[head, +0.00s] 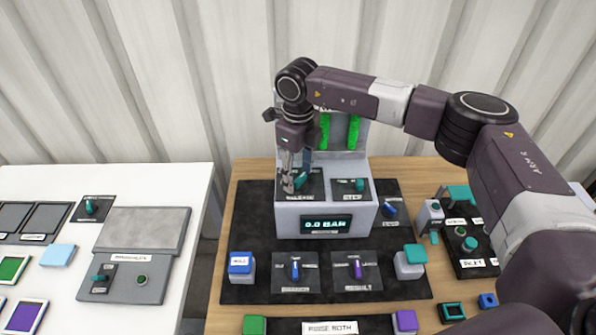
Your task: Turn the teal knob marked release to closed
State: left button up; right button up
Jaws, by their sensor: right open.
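The grey manifold box (290,218) stands on a dark mat, with a display reading "0.0 BAR". Two teal knobs sit on its sloped top. The left teal knob (303,180) has a small label below that seems to read release, partly covered. The other teal knob (360,185) is to its right, its label too small to read. My right gripper (290,186) points down at the left teal knob, open, its fingers just left of the knob. I cannot tell whether they touch it. My left gripper is out of view.
Behind the box top are two green upright gauges (325,132). On the dark mat (325,290) are a blue knob (295,268), a purple knob (357,268), and blocks at both sides. A white table (190,200) with more panels stands left, across a gap. My right arm covers the right side.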

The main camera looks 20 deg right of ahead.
jog(key=shift+s, duration=0.1)
jog(key=shift+c, duration=1.1)
jog(key=c, duration=0.9)
jog(key=shift+f+n+b, duration=0.15)
jog(key=shift+n+b, duration=0.45)
jog(key=shift+b, duration=0.25)
jog(key=shift+c, duration=0.2)
jog(key=n+b, duration=0.3)
jog(key=shift+a+f, duration=0.1)
jog(key=shift+n+b, duration=0.9)
jog(key=shift+n, duration=0.1)
jog(key=n+b, duration=0.2)
jog(key=n, duration=0.1)
jog(key=shift+s+n, duration=0.15)
jog(key=shift+n, duration=0.15)
pick_arm(q)
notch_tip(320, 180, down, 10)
jog(key=b, duration=0.2)
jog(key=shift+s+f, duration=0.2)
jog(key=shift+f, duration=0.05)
pick_arm(e)
jog(key=shift+s+r+n, duration=0.1)
jog(key=shift+r+n, duration=0.05)
jog(key=shift+n, duration=0.9)
jog(key=shift+r+n, duration=0.1)
jog(key=shift+n, duration=0.95)
